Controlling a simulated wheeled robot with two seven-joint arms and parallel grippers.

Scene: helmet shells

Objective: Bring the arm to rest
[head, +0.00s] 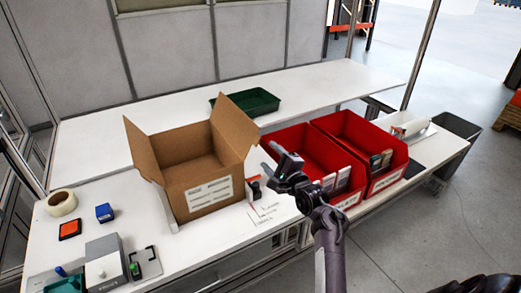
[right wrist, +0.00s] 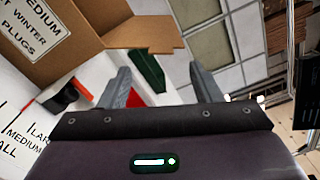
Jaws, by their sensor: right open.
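My right gripper (head: 269,160) hangs above the bench, between the open cardboard box and the red bins. In the right wrist view its two grey fingers (right wrist: 160,72) stand well apart with nothing between them. My right arm reaches up from the bottom of the head view. My left gripper is not in view.
An open cardboard box (head: 208,192) stands left of the gripper. Two red bins (head: 290,142) stand to its right, partly hidden by my arm. A green tray (head: 262,104) is behind. A tape roll (head: 61,203), a blue block (head: 105,212) and a grey device (head: 104,262) are at left.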

